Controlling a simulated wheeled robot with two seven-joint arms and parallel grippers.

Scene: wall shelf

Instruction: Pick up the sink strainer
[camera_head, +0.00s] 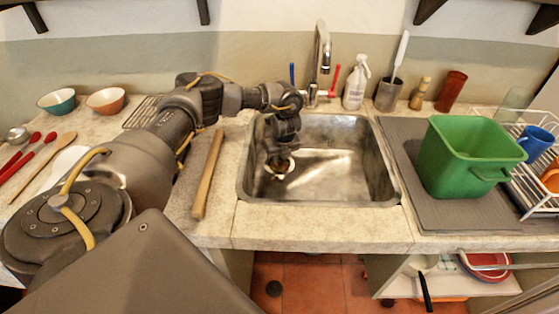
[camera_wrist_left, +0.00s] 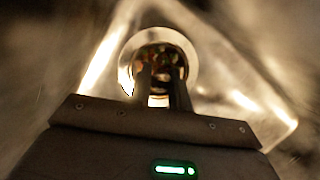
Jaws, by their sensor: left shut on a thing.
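The sink strainer (camera_head: 284,168) is a small round metal piece at the drain, in the left part of the steel sink (camera_head: 345,185). In the left wrist view the strainer (camera_wrist_left: 180,42) shows as a pale ring with dark, speckled bits inside. My left gripper (camera_head: 279,158) reaches down into the sink from above, its fingers shut on the strainer. In the left wrist view the fingers (camera_wrist_left: 161,88) are close together over the ring and hide its near part. I cannot tell whether the strainer is clear of the drain. My right gripper is not in view.
The faucet (camera_head: 321,60) stands behind the sink, close to my left forearm. A wooden rolling pin (camera_head: 208,175) lies left of the sink. A green bin (camera_head: 462,150) stands on the mat to the right, beside a dish rack (camera_head: 535,185).

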